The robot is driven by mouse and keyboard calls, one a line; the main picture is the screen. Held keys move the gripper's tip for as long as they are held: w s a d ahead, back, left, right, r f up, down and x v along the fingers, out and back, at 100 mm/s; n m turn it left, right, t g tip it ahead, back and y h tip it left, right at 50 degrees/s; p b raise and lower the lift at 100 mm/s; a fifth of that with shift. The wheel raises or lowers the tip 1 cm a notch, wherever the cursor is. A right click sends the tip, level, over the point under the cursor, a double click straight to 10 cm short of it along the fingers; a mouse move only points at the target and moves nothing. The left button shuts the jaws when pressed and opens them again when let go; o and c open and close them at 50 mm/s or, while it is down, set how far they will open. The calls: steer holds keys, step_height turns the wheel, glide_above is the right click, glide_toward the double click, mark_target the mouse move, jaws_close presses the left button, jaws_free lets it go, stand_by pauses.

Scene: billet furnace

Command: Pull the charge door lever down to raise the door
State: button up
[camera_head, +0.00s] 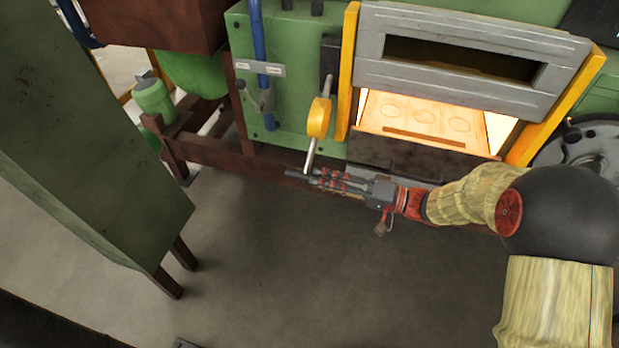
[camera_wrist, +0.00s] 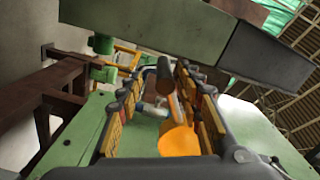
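The charge door lever (camera_head: 311,145) is a metal rod on a yellow hub (camera_head: 319,117) at the green furnace front, and it points down. The wrist view shows its dark grip (camera_wrist: 164,76) and the orange-yellow hub (camera_wrist: 180,139). My gripper (camera_head: 312,176) is at the lever's lower end. In the wrist view my gripper (camera_wrist: 161,78) has its fingers apart on either side of the grip; contact is unclear. The grey slotted door panel (camera_head: 470,55) stands above the glowing furnace mouth (camera_head: 425,118), which shows open below it.
Yellow uprights (camera_head: 347,70) flank the mouth. A blue pipe (camera_head: 258,50) runs left of the lever. A green cabinet (camera_head: 80,130) on brown legs stands at the left. A brown frame (camera_head: 195,150) is behind it. The grey floor (camera_head: 260,260) in front is clear.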

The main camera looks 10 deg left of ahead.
steer(key=d, duration=0.7)
steer(key=shift+s+d, duration=0.25)
